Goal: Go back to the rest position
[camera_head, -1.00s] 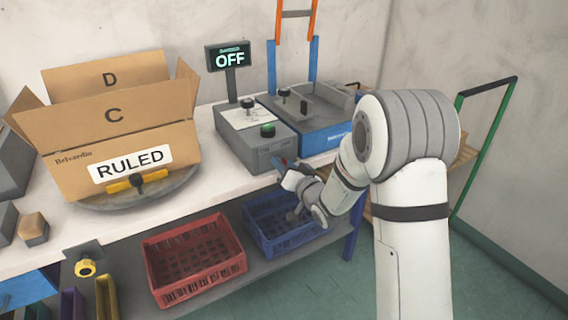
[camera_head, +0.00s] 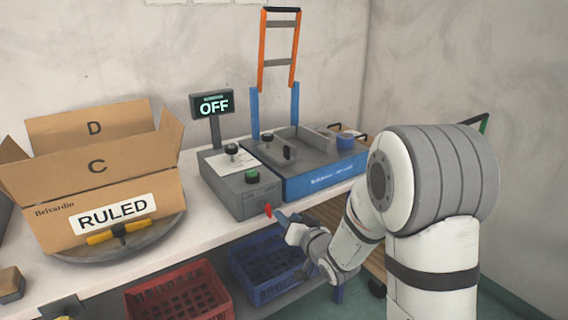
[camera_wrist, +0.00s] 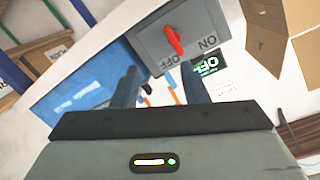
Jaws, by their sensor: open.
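My gripper (camera_head: 281,217) is at the front of the workbench, low beside the grey control box (camera_head: 240,195). In the wrist view my gripper (camera_wrist: 160,88) has its two dark fingers apart, with nothing held between them. Beyond the fingers the wrist view shows the box's side panel (camera_wrist: 180,30) with a red switch lever (camera_wrist: 174,40), apart from the fingers. The lever's end points toward the OFF mark; ON is marked beside it. The display (camera_head: 212,104) above the box reads OFF.
A blue-based machine (camera_head: 325,175) with an orange frame stands right of the box. An open carton (camera_head: 100,195) marked RULED sits on a round turntable (camera_head: 130,242) at left. Red (camera_head: 180,295) and blue (camera_head: 262,265) crates are below the bench. A trolley with a green handle (camera_head: 484,124) is behind my arm.

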